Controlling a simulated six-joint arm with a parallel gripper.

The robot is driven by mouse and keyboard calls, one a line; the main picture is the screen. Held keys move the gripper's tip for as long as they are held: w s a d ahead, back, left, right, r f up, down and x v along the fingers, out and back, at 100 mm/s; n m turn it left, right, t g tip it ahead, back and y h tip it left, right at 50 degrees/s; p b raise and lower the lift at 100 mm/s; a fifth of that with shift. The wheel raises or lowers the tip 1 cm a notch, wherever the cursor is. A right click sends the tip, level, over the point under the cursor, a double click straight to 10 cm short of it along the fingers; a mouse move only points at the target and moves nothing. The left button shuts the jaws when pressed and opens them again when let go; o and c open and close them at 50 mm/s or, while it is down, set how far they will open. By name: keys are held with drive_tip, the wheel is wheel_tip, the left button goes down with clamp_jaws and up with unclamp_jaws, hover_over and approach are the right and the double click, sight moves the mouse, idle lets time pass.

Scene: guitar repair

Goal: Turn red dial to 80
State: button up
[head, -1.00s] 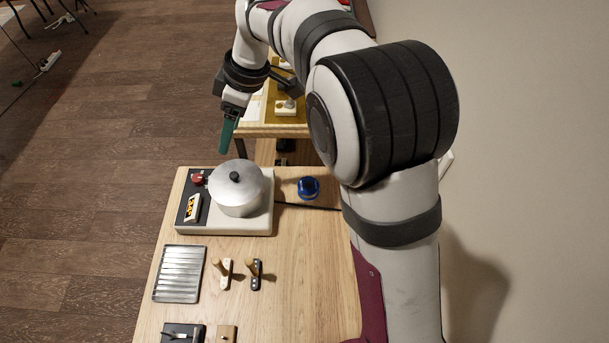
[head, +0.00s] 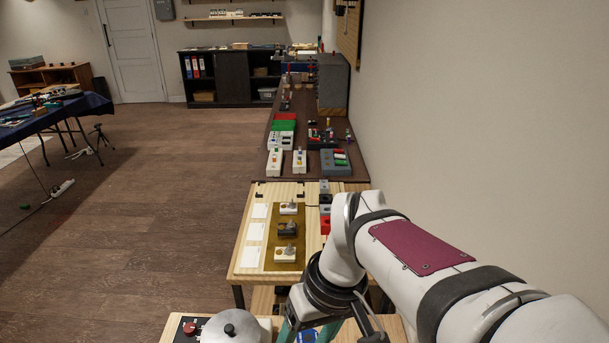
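The red dial (head: 190,328) is at the bottom left of the head view, on the dark control panel of the hot plate (head: 176,335). A silver pot (head: 235,328) with a black lid knob stands on the plate, right of the dial. The bottom edge cuts off the plate and pot; the dial's number display is out of view. My gripper (head: 307,327) is right of the pot, pointing down. Its two teal fingers are apart, their tips cut off by the bottom edge. I see nothing held. It is well to the right of the dial.
A blue object (head: 307,336) shows between and behind the fingers. Beyond is a light wooden table with switch-like parts on a mustard mat (head: 270,262). A dark bench (head: 328,167) with several devices runs further back. Open floor lies to the left.

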drive_tip(key=n+g+y, duration=0.1)
drive_tip(key=n+y, duration=0.1)
drive_tip(key=n, duration=1.6)
hover_over(191, 327)
drive_tip(key=w+d, duration=0.1)
drive_tip(key=d, duration=0.5)
wheel_tip(191, 327, down, 8)
drive_tip(key=x, duration=1.4)
drive_tip(key=shift+w+d+f, duration=0.15)
drive_tip(key=shift+w+f, duration=0.05)
clamp_jaws()
